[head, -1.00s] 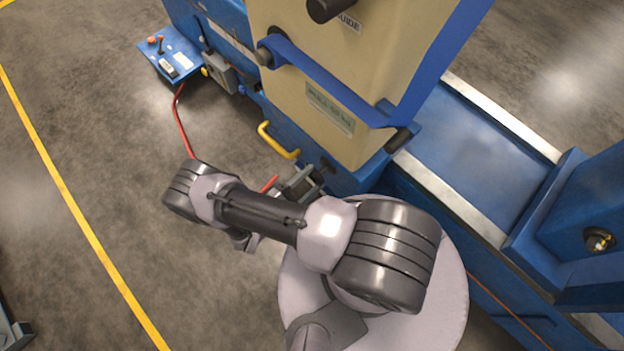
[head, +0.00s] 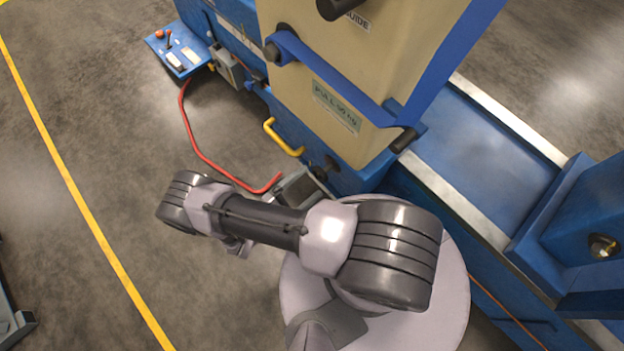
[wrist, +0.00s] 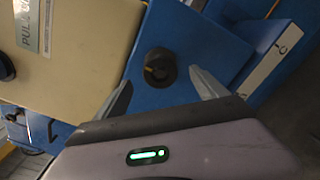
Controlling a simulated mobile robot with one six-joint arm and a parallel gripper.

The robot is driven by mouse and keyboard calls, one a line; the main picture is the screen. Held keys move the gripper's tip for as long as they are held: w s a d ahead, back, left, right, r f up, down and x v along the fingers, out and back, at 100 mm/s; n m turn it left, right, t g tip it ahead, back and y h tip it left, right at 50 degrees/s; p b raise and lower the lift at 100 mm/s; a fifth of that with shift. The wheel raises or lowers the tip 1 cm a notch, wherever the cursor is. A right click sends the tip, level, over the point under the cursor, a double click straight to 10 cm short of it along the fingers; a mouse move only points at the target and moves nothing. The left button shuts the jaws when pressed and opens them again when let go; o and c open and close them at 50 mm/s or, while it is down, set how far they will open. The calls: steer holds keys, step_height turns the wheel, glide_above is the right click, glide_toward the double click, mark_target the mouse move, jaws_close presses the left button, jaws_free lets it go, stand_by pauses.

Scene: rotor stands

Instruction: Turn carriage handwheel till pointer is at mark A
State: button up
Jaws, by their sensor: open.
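A dark round knob (wrist: 160,68), which may be the carriage handwheel, sits on a blue panel (wrist: 185,30) in the wrist view. A small yellowish mark shows on its face. My gripper (wrist: 165,92) is open, with one finger on each side of the knob's lower part. I cannot tell whether the fingers touch it. A white plate (wrist: 275,62) with a small dark mark lies right of the knob. No pointer or letter A can be made out. In the head view my arm hides much of the area around my gripper.
The cream machine housing (head: 345,75) stands on a blue base, with a yellow handle (head: 283,138) low on its side. A red hose (head: 200,150) lies on the floor.

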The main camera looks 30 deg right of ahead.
steer(key=v, duration=0.6)
stand_by(0.4)
